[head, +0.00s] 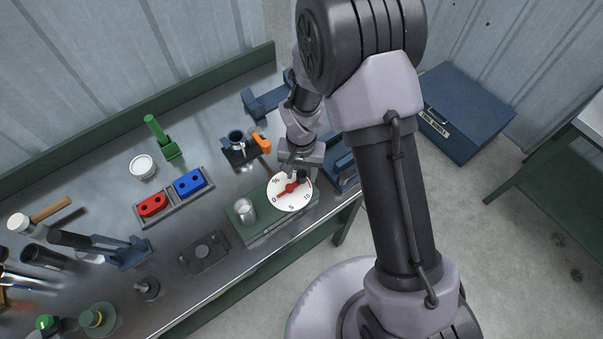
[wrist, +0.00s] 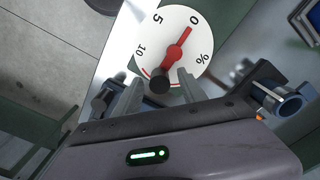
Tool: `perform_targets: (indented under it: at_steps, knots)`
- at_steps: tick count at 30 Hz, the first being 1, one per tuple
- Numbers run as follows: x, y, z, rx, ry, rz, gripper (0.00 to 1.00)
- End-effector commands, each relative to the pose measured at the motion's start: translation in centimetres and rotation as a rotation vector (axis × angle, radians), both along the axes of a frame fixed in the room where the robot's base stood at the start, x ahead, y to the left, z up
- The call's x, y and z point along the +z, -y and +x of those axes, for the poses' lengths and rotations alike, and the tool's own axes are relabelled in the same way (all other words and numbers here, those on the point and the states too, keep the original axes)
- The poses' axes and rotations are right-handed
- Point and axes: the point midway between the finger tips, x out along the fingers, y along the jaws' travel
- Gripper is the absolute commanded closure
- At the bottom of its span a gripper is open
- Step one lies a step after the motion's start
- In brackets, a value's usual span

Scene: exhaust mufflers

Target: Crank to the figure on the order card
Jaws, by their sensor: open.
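A white round dial (head: 283,204) marked 0, 5, 10 and % sits on a green base (head: 255,238) near the bench's front edge; it also shows in the wrist view (wrist: 200,30). A red crank (wrist: 178,45) with a pointed end lies across it, its tip toward the 0. A black knob (wrist: 158,82) stands at the crank's other end. My gripper (wrist: 160,78) is open, with one finger on each side of the knob; contact cannot be told. No readable order card shows.
A metal cylinder (head: 244,210) stands on the base left of the dial. A blue box (head: 465,112) stands right.

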Motion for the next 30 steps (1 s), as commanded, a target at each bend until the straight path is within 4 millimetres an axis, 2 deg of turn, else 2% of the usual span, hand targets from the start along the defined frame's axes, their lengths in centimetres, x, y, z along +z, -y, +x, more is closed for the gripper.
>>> perform_targets:
  at_steps: [10,11,18,30]
  knots:
    - [-0.55,0.0,0.02,0.0,0.001,0.0,0.51]
    - [-0.55,0.0,0.02,0.0,0.001,0.0,0.55]
    - [-0.53,0.0,0.01,0.001,0.001,0.0,1.0]
    - [-0.57,-0.16,0.21,0.064,0.0,0.0,1.0]
